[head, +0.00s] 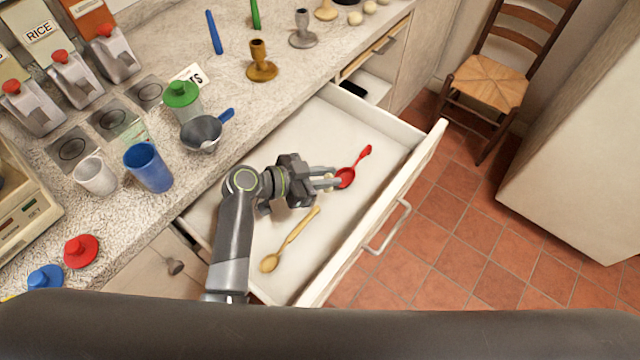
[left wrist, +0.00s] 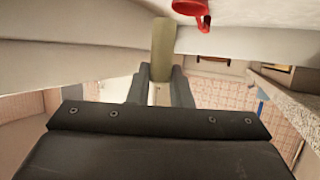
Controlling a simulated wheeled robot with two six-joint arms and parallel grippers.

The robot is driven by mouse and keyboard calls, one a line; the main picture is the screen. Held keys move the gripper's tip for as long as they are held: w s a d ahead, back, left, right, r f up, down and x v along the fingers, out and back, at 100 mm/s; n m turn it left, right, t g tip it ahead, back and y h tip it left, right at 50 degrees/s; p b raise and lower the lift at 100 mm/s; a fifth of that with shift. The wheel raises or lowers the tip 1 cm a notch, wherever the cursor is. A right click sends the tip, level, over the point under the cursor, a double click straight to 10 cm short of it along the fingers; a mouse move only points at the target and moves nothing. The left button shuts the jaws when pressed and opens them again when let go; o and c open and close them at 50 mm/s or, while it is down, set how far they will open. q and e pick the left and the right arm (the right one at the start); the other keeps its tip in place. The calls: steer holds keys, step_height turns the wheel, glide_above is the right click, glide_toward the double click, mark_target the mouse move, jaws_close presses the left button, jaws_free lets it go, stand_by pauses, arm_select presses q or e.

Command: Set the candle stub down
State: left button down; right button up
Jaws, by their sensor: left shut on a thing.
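My left gripper (head: 332,181) is inside the open drawer area, over the drawer's white floor. In the head view the fingers hide most of the stub. I cannot tell whether the stub touches the drawer floor. My right gripper is not in view.
The open drawer (head: 375,140) holds a red ladle (head: 346,177) close beside my left fingertips and a wooden spoon (head: 290,240). The counter carries cups, a small pan (head: 201,133) and candlesticks, including a brown one (head: 261,62). The drawer's far right end is bare.

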arm_select(q)
step_height(320, 180, down, 5)
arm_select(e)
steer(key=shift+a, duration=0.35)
arm_select(q)
steer(key=shift+f, duration=0.2)
steer(key=c, duration=1.3)
jaws_free()
steer(key=shift+r, duration=0.1)
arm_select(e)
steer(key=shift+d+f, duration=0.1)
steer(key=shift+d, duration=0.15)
